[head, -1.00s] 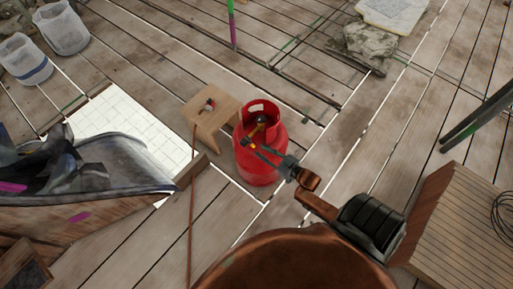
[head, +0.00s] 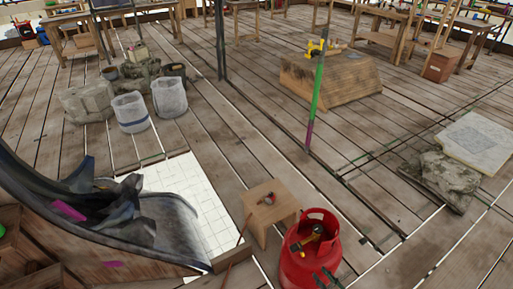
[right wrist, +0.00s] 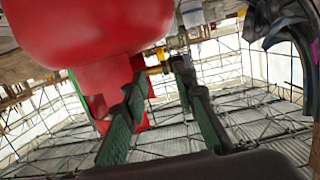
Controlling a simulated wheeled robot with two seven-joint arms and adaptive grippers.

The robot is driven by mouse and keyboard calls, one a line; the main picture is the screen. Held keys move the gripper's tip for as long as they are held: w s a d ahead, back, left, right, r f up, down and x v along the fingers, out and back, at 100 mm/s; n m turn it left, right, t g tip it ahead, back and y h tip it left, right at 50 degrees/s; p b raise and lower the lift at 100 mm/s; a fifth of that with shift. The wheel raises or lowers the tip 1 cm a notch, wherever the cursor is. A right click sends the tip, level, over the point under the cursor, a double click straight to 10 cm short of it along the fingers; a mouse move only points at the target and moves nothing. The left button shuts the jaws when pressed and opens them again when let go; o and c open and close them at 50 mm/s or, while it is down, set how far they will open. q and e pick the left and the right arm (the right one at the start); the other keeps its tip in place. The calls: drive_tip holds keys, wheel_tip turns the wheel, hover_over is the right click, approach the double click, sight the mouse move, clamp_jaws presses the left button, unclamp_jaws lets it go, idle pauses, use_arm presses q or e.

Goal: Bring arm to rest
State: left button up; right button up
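The red gas cylinder (head: 298,268) stands upright on the plank floor at the bottom of the head view, with a yellow-and-black valve (head: 312,236) inside its collar. My right gripper (head: 325,277) shows only as dark fingertips over the cylinder's lower right side, at the frame's bottom edge. In the right wrist view my right gripper (right wrist: 158,80) has its two green-padded fingers apart, with nothing held between them. The red cylinder (right wrist: 95,25) fills the upper left there, close to the fingers; I cannot tell whether they touch it. My left gripper is not in view.
A small wooden stool (head: 268,208) stands just left of the cylinder. A white tiled sheet (head: 197,185), buckets (head: 131,112) and stone blocks (head: 88,103) lie farther left. A green-and-purple post (head: 315,100) rises behind. Plank floor between them is open.

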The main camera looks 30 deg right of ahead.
drive_tip(key=s+a+f+g+h, duration=0.2)
drive_tip(key=s+f+g, duration=0.4)
drive_tip(key=f, duration=0.6)
drive_tip(key=s+a+f+g, duration=0.3)
drive_tip(key=s+f, duration=0.4)
drive_tip(key=s, duration=0.3)
drive_tip(key=s+a+f+g, duration=0.4)
drive_tip(key=s+f, duration=0.3)
drive_tip(key=s, duration=0.2)
drive_tip(key=s+a+f+g, duration=0.2)
drive_tip(key=s+a+g, duration=0.15)
drive_tip(key=s, duration=0.65)
use_arm(q)
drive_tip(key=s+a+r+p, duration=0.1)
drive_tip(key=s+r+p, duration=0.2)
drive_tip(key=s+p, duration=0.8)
drive_tip(key=p, duration=0.5)
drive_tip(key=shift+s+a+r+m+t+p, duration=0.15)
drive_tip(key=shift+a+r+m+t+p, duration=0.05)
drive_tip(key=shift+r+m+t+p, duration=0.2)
use_arm(e)
drive_tip(key=s+r, duration=0.3)
drive_tip(key=s, duration=0.7)
drive_tip(key=shift+s+d+r+n+t+y, duration=0.3)
drive_tip(key=shift+s+d+r+t, duration=0.05)
drive_tip(key=shift+r+t, duration=0.1)
